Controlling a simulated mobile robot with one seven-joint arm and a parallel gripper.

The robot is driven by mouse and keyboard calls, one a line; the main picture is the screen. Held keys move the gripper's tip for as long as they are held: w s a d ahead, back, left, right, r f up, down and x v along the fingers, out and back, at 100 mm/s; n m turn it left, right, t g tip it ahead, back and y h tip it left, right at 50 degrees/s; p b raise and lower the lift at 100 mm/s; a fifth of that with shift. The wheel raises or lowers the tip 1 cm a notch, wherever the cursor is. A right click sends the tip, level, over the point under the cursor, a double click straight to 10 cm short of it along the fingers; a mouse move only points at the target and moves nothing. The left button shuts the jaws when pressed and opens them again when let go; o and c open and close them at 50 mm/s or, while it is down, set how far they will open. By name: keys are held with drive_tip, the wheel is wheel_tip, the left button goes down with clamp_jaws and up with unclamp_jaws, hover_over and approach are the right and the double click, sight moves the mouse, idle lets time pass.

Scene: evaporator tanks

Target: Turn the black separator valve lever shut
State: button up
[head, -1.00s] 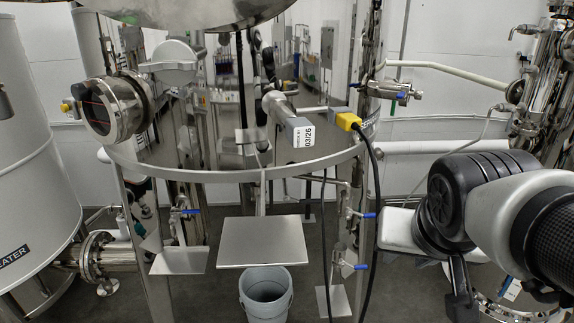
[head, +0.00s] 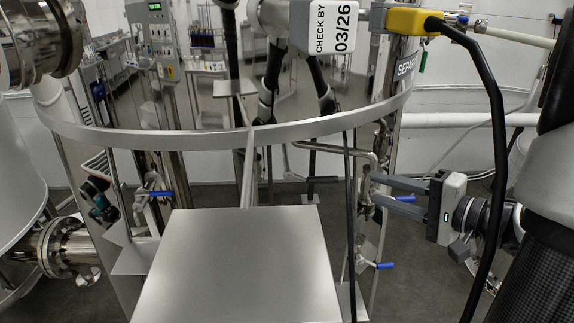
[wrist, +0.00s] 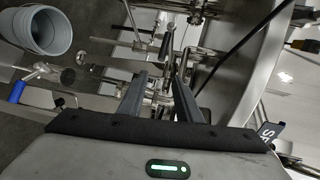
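My gripper (head: 370,190) is at the right in the head view, its two fingers pointing left at the pipework under the separator vessel (head: 200,142). The fingers are apart, and they frame a metal valve and pipe in the wrist view (wrist: 160,78). A blue lever (head: 407,198) shows beside the lower finger, partly covered; I cannot tell whether they touch. A dark lever-like piece (wrist: 166,46) lies beyond the fingertips in the wrist view. I cannot tell whether it is the black separator lever.
A lower blue-levered valve (head: 380,265) is below my gripper; a blue lever also shows in the wrist view (wrist: 17,91). A black cable (head: 497,150) hangs before my arm. A flat metal plate (head: 235,265) fills the front middle. A grey bucket (wrist: 45,30) stands nearby.

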sight(312, 178)
drive_tip(key=w+a+f+y+b, duration=0.2)
drive_tip(key=w+a+b, duration=0.2)
drive_tip(key=w+a, duration=0.6)
drive_tip(key=a, duration=0.4)
drive_tip(key=shift+w+f+m+g, duration=0.3)
drive_tip(key=shift+w+f+g, duration=0.05)
drive_tip(key=shift+f+g, duration=0.05)
clamp_jaws()
